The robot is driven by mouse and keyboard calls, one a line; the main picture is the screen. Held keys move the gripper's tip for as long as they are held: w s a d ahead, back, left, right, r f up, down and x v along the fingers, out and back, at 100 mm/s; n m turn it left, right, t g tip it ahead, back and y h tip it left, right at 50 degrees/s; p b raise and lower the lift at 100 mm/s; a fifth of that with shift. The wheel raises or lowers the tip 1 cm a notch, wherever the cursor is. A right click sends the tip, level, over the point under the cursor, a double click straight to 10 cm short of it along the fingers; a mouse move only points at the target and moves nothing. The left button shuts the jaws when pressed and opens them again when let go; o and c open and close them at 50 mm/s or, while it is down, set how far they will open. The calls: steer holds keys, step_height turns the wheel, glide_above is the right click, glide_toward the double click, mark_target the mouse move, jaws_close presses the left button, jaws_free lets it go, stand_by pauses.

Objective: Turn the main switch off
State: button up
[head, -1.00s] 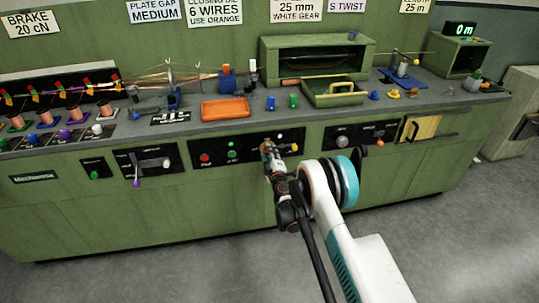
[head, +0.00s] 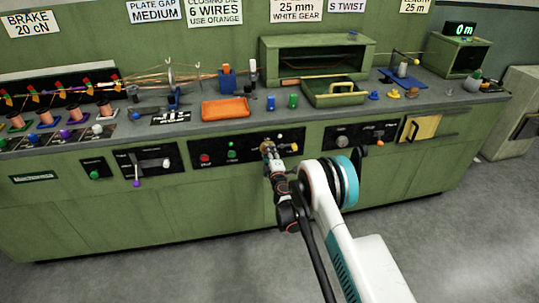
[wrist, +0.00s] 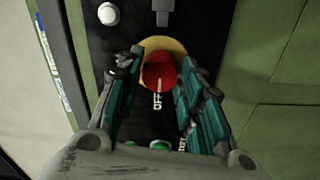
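The main switch is a red rotary knob (wrist: 158,72) on a yellow disc (wrist: 178,45), in the middle of the wrist view. Its white pointer line lines up with the word OFF printed below it. My gripper (wrist: 158,82) is open, with one finger on each side of the knob. A gap shows between the left finger and the knob; the right finger is very close, and I cannot tell whether it touches. In the head view my gripper (head: 268,148) is at the black middle control panel (head: 212,153) and hides the switch.
A red button (head: 205,158) and green buttons sit left on the same panel. The floor in front is clear.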

steer(key=o, duration=0.3)
steer(key=shift+o, duration=0.2)
steer(key=shift+s, duration=0.1)
steer(key=v, duration=0.7)
steer(key=shift+s, duration=0.2)
